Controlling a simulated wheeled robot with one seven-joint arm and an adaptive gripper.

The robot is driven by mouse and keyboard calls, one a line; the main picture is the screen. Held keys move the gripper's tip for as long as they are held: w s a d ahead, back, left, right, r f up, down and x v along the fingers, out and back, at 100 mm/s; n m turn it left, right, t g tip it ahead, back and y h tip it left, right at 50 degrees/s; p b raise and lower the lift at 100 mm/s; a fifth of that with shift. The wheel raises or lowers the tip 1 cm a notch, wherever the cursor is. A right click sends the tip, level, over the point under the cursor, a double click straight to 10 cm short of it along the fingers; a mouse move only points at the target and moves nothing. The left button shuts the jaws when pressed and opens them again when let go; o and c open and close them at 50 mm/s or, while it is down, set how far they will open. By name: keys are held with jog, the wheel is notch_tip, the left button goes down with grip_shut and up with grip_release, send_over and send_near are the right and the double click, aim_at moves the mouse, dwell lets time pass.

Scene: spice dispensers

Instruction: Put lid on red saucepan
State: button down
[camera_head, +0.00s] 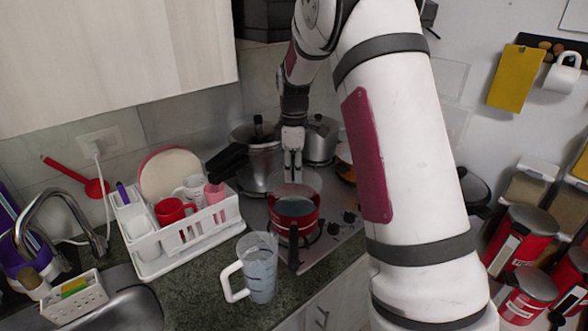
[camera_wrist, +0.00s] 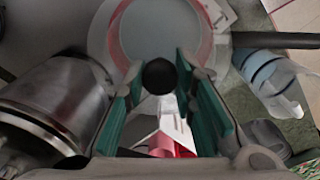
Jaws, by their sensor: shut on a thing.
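The red saucepan (camera_head: 296,228) stands on the stove, its dark handle (camera_head: 293,255) pointing toward the front. In the wrist view the handle (camera_wrist: 275,40) points right. My gripper (camera_head: 293,172) is above the pan's back side, its fingers pointing down. In the wrist view my gripper (camera_wrist: 160,90) is shut on the black knob (camera_wrist: 160,76) of the lid. The clear glass lid (camera_head: 302,182) hangs below my fingers, over or just behind the pan. The pan's red rim shows through or beside the glass in the wrist view. Whether lid and pan touch is unclear.
A steel pressure cooker (camera_head: 258,172) stands close to the left of my gripper, with another steel pot (camera_head: 322,140) behind. A clear measuring jug (camera_head: 262,275) stands in front of the pan. A white dish rack (camera_head: 150,258) stands to the left. Stove knobs (camera_head: 340,223) are at the right.

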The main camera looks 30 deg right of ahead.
aim_at(294, 185)
jog(key=shift+f, duration=2.25)
jog(key=shift+f+b, duration=0.3)
jog(key=shift+f, duration=0.15)
jog(key=c, duration=1.2)
grip_release()
jog(key=shift+c, duration=0.2)
jog(key=shift+o, duration=0.6)
jog(key=o, duration=0.4)
jog(key=shift+c, duration=0.2)
jog(key=shift+r, duration=0.1)
jog(key=shift+r+p, duration=0.4)
jog(key=shift+r, duration=3.05)
